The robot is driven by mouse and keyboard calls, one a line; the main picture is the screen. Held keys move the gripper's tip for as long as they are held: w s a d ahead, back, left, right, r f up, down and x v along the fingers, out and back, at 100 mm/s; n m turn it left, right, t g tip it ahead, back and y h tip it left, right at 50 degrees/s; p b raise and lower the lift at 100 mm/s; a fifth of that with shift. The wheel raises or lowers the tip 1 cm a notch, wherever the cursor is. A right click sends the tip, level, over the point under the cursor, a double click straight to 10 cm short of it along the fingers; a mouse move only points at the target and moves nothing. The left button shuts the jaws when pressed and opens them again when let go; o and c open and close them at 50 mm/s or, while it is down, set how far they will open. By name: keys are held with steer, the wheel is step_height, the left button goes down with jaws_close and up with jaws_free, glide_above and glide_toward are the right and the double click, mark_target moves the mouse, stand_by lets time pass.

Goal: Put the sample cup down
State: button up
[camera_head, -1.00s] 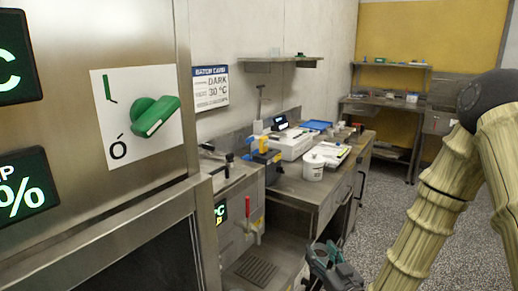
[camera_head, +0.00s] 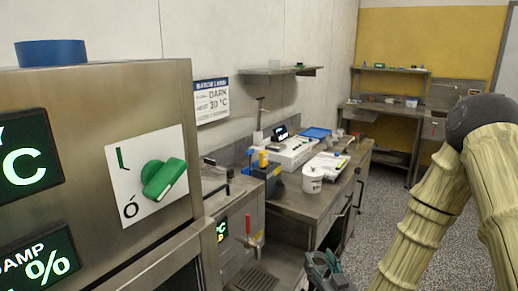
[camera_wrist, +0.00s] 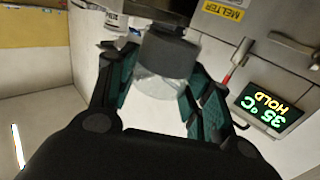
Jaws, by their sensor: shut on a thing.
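My gripper (camera_wrist: 158,95) has dark teal fingers on both sides of the sample cup (camera_wrist: 156,86), which is pale and translucent. A dark grey round part (camera_wrist: 168,54) adjoins the cup; I cannot tell whether it belongs to the cup. The fingers are shut on the cup. In the head view my gripper (camera_head: 325,270) is at the bottom edge, in front of the bench, and the cup in it cannot be made out. The wrist picture is upside down, so I cannot tell whether the cup touches anything below.
The melter's display (camera_wrist: 268,107) reads HOLD 35 °C, beside a red-handled lever (camera_head: 250,243). A slotted drain plate (camera_head: 256,279) lies low at the melter. The bench (camera_head: 295,202) holds a white tub (camera_head: 312,180), a scale and papers. A green-knobbed steel cabinet (camera_head: 120,100) stands close at left.

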step_height(320, 180, down, 9)
steer(key=s+m+h, duration=0.2)
steer(key=s+h, duration=0.1)
steer(key=h, duration=0.1)
steer(key=shift+d+f+m, duration=0.15)
steer(key=shift+f+m, duration=0.05)
steer(key=shift+m, duration=0.1)
stand_by(0.3)
steer(key=w+a+n+y+b, duration=0.25)
steer(key=w+a+b, duration=0.5)
steer(key=b, duration=0.75)
steer(key=shift+y, duration=0.45)
steer(key=w, duration=0.5)
steer(key=w+d, duration=0.1)
steer(key=w, duration=0.9)
steer(key=shift+d+f, duration=0.25)
steer(key=shift+d, duration=0.15)
steer(key=shift+w+f+b, duration=0.15)
steer(key=shift+w+b, duration=0.15)
steer(key=shift+w, duration=0.05)
steer(key=shift+f, duration=1.65)
